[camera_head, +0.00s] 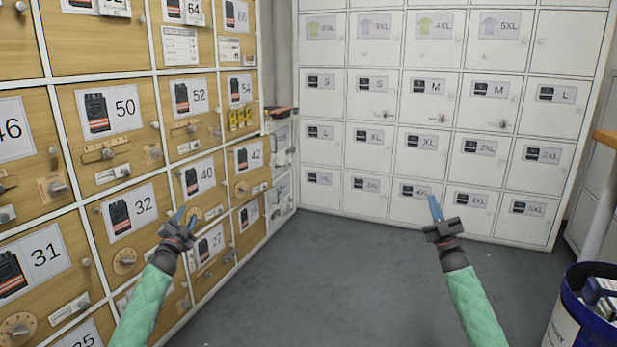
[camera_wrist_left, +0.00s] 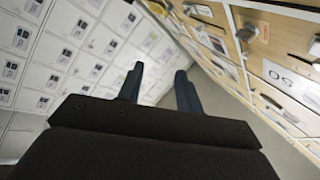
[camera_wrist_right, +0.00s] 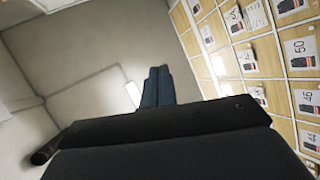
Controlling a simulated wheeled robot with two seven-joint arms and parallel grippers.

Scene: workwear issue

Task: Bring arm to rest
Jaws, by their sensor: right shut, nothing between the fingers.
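My left gripper (camera_head: 181,216) is raised in front of the wooden lockers at the left of the head view. In the left wrist view its two fingers (camera_wrist_left: 160,88) stand apart with nothing between them, so it is open. My right gripper (camera_head: 436,209) is held up in front of the white lockers, above the grey floor. In the right wrist view its fingers (camera_wrist_right: 158,86) are together and hold nothing. Both forearms have green sleeves and come in from the bottom of the head view.
Wooden numbered lockers (camera_head: 110,110) with knobs and latches line the left side. White lockers (camera_head: 420,150) with size labels fill the back wall. A dark blue bin (camera_head: 566,310) with items in it stands at the lower right. The grey floor (camera_head: 320,290) between is clear.

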